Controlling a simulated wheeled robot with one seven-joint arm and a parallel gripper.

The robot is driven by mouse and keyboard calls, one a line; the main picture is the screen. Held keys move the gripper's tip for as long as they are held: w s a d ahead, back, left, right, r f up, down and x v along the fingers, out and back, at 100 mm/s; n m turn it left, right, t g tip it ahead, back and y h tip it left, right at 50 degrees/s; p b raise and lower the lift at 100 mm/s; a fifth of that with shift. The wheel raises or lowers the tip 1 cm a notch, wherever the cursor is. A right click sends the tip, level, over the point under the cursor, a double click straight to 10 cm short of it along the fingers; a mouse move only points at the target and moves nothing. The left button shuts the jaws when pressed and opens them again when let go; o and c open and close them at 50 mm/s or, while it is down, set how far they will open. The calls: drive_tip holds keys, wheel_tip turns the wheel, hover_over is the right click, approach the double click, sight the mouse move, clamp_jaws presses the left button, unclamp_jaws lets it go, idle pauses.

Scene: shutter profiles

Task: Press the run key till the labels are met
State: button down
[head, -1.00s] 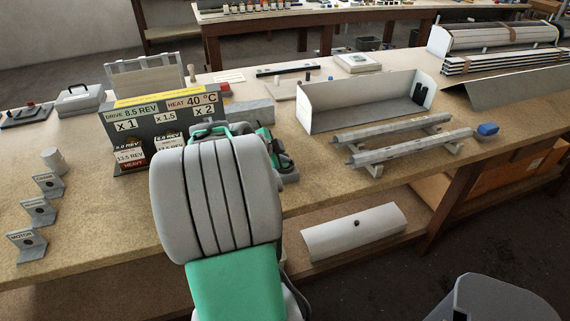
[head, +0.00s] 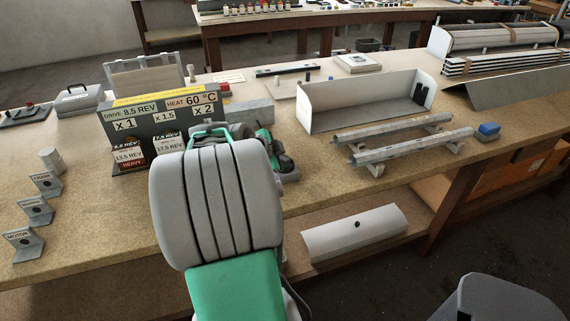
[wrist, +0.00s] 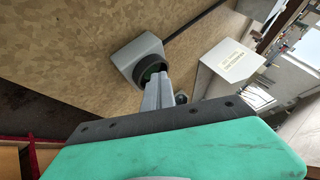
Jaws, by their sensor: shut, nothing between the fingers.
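My gripper (wrist: 156,92) is shut and empty in the wrist view. Its fingertips are at a round dark key with a green centre (wrist: 150,73) on a small grey box (wrist: 128,60); I cannot tell whether they touch it. In the head view my arm hides the fingertips and this box. A grey display board (head: 205,112) reads DRIVE 8.5 REV and HEAT 60 °C, with x1, x1.5 and x2 below. Two label cards stand at its foot: the left card (head: 129,156) shows 13.5 REV and HEAVY, and the right card (head: 170,141) is partly hidden by my arm.
Small grey stands (head: 37,208) line the bench's left side, one marked MOTOR. A white open trough (head: 320,112) and two grey profiles on supports (head: 415,146) lie to the right.

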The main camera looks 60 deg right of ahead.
drive_tip(key=shift+r, duration=0.35)
wheel_tip(320, 180, up, 6)
drive_tip(key=shift+r+p, duration=0.1)
drive_tip(key=shift+p, duration=0.9)
